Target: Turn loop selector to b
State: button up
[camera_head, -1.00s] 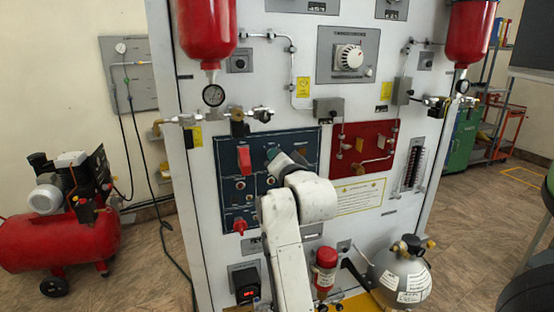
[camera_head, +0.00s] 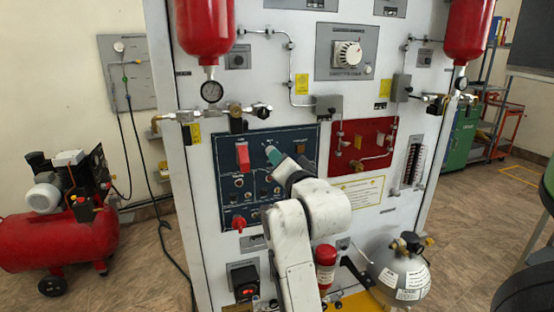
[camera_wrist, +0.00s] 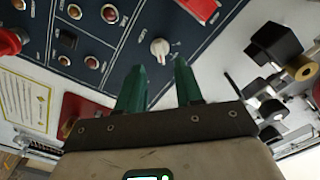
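A small white selector knob (camera_wrist: 159,48) shows on the dark blue panel (camera_wrist: 100,48) in the wrist view; its labels are too small to read. My gripper (camera_wrist: 160,63) has two teal fingers, spread apart. The knob appears just beyond the fingertips and between them, with nothing gripped. I cannot tell whether a finger touches it. In the head view my gripper (camera_head: 270,154) is close to the upper middle of the blue panel (camera_head: 226,200). The knob cannot be made out clearly there.
A red switch cover (camera_head: 242,156) and a red knob (camera_head: 238,223) are on the blue panel, left of my gripper. A red panel (camera_head: 350,142) with pipes is to the right. Black fittings (camera_wrist: 275,42) stick out at the right in the wrist view.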

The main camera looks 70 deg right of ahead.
jog(key=v, duration=0.6)
jog(key=shift+b, duration=0.3)
jog(key=shift+f, duration=0.1)
jog(key=w+a+f+n+g+y, duration=0.1)
jog(key=a+f+n+y, duration=0.25)
jog(key=f, duration=0.35)
jog(key=w+a+f+n+g+y+p, duration=0.1)
jog(key=a+f+n+y, duration=0.15)
jog(key=a+f, duration=0.4)
jog(key=w+a+f+n+g+y, duration=0.1)
jog(key=w+a+f+n+y, duration=0.2)
jog(key=f, duration=0.6)
jog(key=s+a+f+n+g+y+p, duration=0.1)
jog(key=s+a+f+n+g+y, duration=0.3)
jog(key=s+a+f, duration=1)
notch_tip(320, 180, down, 2)
jog(key=s+n+g, duration=0.1)
jog(key=n+g, duration=0.2)
jog(key=n, duration=0.2)
jog(key=shift+n+g+y, duration=0.3)
jog(key=shift+n, duration=0.1)
